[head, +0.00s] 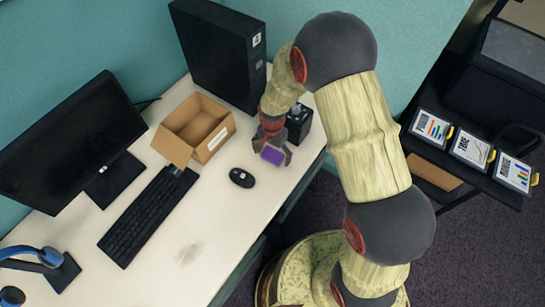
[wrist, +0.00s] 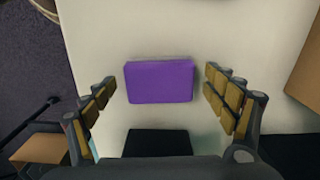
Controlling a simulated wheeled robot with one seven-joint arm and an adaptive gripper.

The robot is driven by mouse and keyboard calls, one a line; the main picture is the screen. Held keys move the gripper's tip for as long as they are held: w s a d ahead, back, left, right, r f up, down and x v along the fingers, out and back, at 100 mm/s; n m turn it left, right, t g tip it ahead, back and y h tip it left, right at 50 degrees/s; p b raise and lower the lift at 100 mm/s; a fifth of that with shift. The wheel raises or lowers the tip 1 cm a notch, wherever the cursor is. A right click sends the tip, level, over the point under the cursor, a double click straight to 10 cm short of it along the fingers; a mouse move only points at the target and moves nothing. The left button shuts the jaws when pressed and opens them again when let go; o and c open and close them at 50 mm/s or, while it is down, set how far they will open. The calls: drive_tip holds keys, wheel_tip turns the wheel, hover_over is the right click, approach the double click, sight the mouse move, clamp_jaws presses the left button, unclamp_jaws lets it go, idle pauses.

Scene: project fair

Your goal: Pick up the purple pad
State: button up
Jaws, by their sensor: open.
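The purple pad (wrist: 160,82) is a small block with a flat face, lying on the white desk in the wrist view. In the head view the pad (head: 272,155) shows at the tip of my gripper (head: 272,148), partly covered by it. In the wrist view my gripper (wrist: 158,95) is open, with one finger on each side of the pad. Gaps of bare desk show between the pad and both fingers. I cannot tell how high the fingertips are above the desk.
A black box (head: 299,122) stands right beside my gripper. An open cardboard box (head: 196,128) is to the left, and a mouse (head: 242,177) lies in front. A black computer tower (head: 218,52) stands behind. The desk's front (head: 190,245) is largely clear.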

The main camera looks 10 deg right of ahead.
sight(273, 155)
drive_tip(key=shift+c, duration=1)
drive_tip(key=c, duration=1.1)
drive_tip(key=shift+o, duration=0.2)
drive_tip(key=shift+r, duration=0.15)
drive_tip(key=shift+r, duration=0.25)
drive_tip(key=r, duration=0.1)
drive_tip(key=r+p, duration=0.2)
drive_tip(key=shift+s+r, duration=0.2)
drive_tip(key=shift+s, duration=0.05)
drive_tip(key=s+r+p, duration=0.3)
drive_tip(key=s+r, duration=0.6)
drive_tip(key=s, duration=0.4)
drive_tip(key=shift+s+a+p, duration=0.25)
drive_tip(key=shift+a+p, duration=0.05)
drive_tip(key=shift+p, duration=0.05)
